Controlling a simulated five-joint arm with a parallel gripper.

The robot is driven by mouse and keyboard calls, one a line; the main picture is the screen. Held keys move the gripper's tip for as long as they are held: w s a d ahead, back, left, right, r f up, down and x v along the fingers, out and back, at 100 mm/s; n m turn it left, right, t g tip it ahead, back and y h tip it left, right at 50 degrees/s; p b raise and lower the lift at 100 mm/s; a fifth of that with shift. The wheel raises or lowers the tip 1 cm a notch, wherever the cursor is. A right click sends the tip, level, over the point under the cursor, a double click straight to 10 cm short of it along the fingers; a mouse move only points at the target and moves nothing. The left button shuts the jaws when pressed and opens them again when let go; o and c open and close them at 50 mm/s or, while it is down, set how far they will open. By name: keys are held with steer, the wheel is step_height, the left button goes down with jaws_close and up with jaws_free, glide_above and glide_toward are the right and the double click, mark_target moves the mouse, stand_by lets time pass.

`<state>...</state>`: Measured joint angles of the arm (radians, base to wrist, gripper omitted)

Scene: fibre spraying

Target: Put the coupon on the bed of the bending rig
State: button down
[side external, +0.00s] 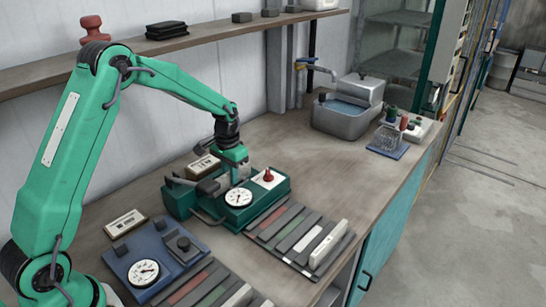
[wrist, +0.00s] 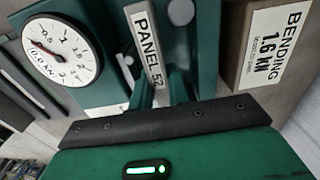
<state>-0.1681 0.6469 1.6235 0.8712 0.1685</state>
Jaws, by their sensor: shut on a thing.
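My gripper (side external: 237,175) is low over the green rig (side external: 182,201), beside its round dial and red knob. In the wrist view, my two green fingers (wrist: 162,84) are shut on the coupon (wrist: 150,45), a narrow light strip marked PANEL 52. A card (wrist: 270,42) reading BENDING 1.6 kN stands beside the green rig; it also shows in the side view (side external: 203,165). The rig's white dial (wrist: 61,50) is left of the coupon. I cannot tell whether the coupon touches the bed. In the side view my gripper mostly hides the coupon.
A blue rig (side external: 150,262) with its own dial and card (side external: 125,223) stands at the lower left. A rack of several strips (side external: 290,232) lies in front of the green rig, one pale strip standing higher.

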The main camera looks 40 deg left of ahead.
steer(key=shift+f, duration=0.9)
steer(key=shift+f, duration=0.1)
steer(key=c, duration=1.3)
jaws_free()
steer(key=shift+c, duration=0.2)
step_height(320, 180, up, 11)
steer(key=shift+r, duration=0.6)
steer(key=shift+r, duration=0.1)
